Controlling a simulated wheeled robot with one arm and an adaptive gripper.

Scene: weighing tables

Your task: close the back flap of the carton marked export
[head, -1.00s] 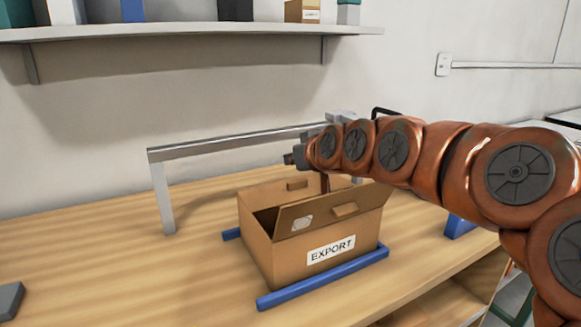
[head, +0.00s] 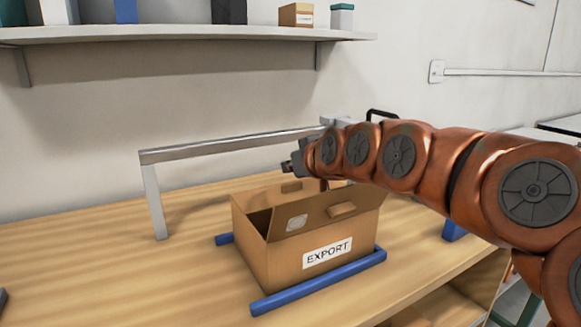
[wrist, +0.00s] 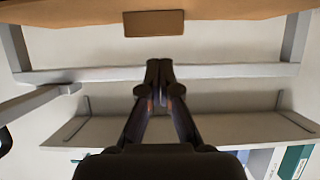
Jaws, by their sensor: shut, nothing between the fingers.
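The brown carton (head: 290,262), marked EXPORT on its front, stands on the table. Its front flap (head: 325,211) with a tab and a pale round-cornered patch is raised at a slant, and the dark opening shows at its left. Its back flap (head: 262,193) shows behind with a small tab; the front flap and my arm hide part of it, and I cannot tell its exact angle. My gripper (head: 290,168) is above the carton's back side. In the wrist view its fingers (wrist: 159,68) are shut and empty, below a brown carton panel (wrist: 215,13) with a tab.
A grey metal frame (head: 235,146) spans the table behind the carton. Blue rails (head: 318,284) lie at the carton's base. A wall shelf (head: 190,40) with boxes is above. The table left of the carton is mostly clear.

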